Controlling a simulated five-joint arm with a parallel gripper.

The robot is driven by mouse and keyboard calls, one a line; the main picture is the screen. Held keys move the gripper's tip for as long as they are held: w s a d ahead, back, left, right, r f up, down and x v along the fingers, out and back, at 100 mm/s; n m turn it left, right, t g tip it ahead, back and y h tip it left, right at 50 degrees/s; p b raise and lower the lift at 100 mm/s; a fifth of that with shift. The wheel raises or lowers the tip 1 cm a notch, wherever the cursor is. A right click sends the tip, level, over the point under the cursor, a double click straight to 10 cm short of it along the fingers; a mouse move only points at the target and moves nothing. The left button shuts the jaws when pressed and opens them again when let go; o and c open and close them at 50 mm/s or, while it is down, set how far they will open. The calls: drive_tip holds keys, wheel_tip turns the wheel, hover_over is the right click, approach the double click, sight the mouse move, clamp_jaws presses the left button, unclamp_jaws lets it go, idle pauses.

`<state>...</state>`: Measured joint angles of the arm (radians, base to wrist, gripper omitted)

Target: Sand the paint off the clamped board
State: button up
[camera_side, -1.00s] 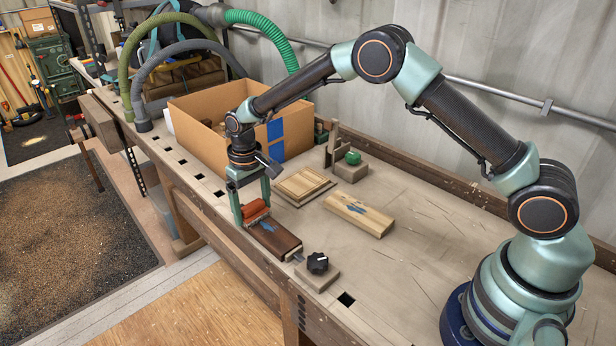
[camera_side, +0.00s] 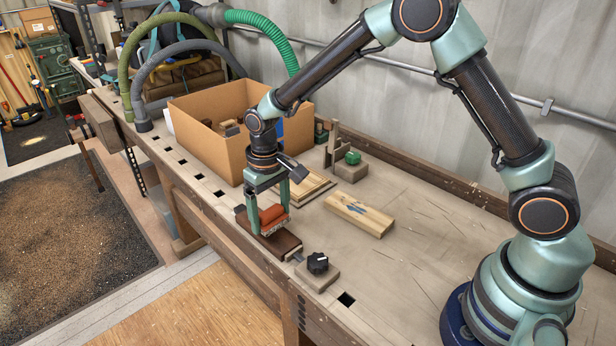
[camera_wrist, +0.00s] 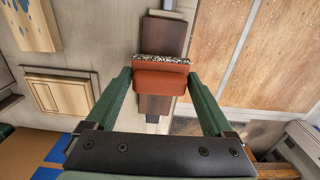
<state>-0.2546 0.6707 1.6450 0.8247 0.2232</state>
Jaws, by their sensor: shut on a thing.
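My gripper (camera_side: 269,205) is shut on an orange sanding block (camera_side: 271,216) with a speckled grit layer. The block is over the dark brown board (camera_side: 284,244), which lies at the bench's front edge beside a clamp with a black knob (camera_side: 317,263). I cannot tell whether block and board touch. In the wrist view the block (camera_wrist: 160,81) lies across the board (camera_wrist: 163,36) between my fingers (camera_wrist: 160,95). The blue paint on this board is hidden now. A light board (camera_side: 362,216) with a blue mark lies loose to the right.
A cardboard box (camera_side: 208,150) stands behind my gripper on the left. A wooden stand with a green knob (camera_side: 352,158) is farther back.

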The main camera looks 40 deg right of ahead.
drive_tip(key=shift+r, duration=2.8)
